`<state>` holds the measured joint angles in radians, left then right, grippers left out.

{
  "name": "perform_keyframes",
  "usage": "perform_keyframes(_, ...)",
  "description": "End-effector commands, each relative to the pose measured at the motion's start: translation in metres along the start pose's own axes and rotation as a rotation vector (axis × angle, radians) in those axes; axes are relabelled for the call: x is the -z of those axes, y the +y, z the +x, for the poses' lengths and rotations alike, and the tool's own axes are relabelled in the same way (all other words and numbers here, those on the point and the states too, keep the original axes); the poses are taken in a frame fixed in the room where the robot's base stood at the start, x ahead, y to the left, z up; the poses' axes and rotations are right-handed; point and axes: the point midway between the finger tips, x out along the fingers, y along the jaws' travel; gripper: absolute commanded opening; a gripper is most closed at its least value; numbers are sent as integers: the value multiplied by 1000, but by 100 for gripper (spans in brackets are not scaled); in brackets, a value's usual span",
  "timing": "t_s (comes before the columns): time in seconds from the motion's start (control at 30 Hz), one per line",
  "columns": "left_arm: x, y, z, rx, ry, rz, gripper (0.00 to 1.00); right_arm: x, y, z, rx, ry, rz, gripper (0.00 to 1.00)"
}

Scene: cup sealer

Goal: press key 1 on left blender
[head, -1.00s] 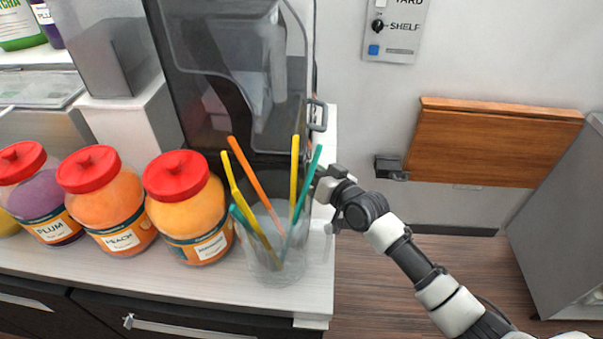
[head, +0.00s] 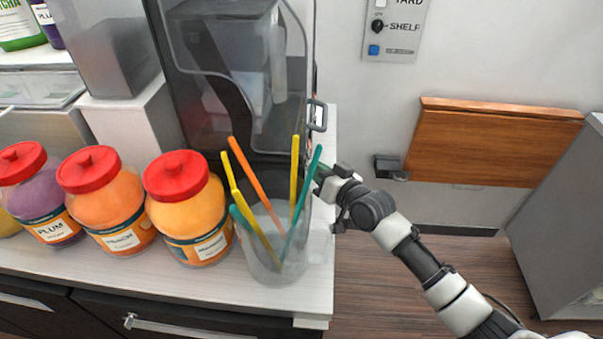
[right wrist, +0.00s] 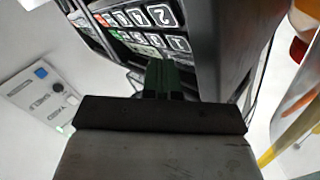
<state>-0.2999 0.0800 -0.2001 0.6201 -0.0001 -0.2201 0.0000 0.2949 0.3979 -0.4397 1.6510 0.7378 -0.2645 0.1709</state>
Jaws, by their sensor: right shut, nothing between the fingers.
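A dark blender with a clear smoky hood (head: 235,70) stands on the counter in the head view. Its keypad shows in the right wrist view, with numbered keys in rows. The key marked 2 (right wrist: 160,15) is near the top, and a key that looks like 1 (right wrist: 178,43) is just below it. My right gripper (right wrist: 168,68) is shut and empty, its fingertips pointing at the keypad close below that key; I cannot tell if they touch. In the head view the right gripper (head: 325,173) is at the blender's right side, partly behind the straw cup. My left gripper is not in view.
A clear cup with colored straws (head: 275,255) stands at the counter's front right corner, close to my right gripper. Red-lidded jars (head: 185,215) line the counter to the left. A wooden folding shelf (head: 490,145) is on the wall at right. The floor between is open.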

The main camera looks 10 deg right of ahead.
Motion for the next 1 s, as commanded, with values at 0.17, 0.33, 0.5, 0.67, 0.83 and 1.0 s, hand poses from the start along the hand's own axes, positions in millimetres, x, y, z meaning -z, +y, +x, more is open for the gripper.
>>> perform_keyframes(0.17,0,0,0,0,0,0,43,0,0,0,0,0,0,0)
perform_keyframes(0.33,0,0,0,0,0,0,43,3,4,-4,-2,0,-3,0)
perform_keyframes(0.5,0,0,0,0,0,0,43,12,12,-16,-1,0,-3,0)
perform_keyframes(0.67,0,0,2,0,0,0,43,19,21,-27,-1,0,-3,0)
perform_keyframes(0.83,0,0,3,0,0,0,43,24,25,-34,-1,0,-1,0)
perform_keyframes(1.0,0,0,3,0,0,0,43,25,26,-35,0,0,1,0)
